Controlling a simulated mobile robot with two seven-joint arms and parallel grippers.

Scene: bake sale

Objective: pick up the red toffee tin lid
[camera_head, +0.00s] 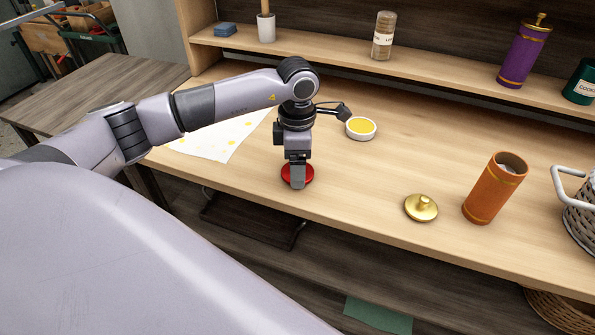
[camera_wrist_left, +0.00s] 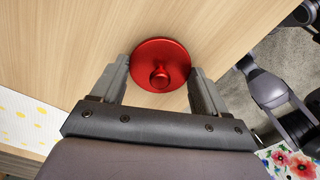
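The red toffee tin lid (camera_head: 312,174) lies on the wooden counter near its front edge, partly hidden behind my left gripper (camera_head: 298,185) in the head view. In the left wrist view the round red lid (camera_wrist_left: 147,49) shows its knob (camera_wrist_left: 160,75) facing the camera. My left gripper's fingers are spread apart, with the tips at either side of the lid and nothing clamped on the knob. I cannot tell whether the tips touch the rim. My right gripper is not in view.
An orange tin (camera_head: 490,192), a gold lid (camera_head: 421,207) and a wicker basket (camera_head: 578,222) stand to the right. A small yellow-filled bowl (camera_head: 361,128) is behind the gripper. A patterned paper (camera_head: 212,143) lies left. A shelf (camera_head: 340,62) with jars runs along the back.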

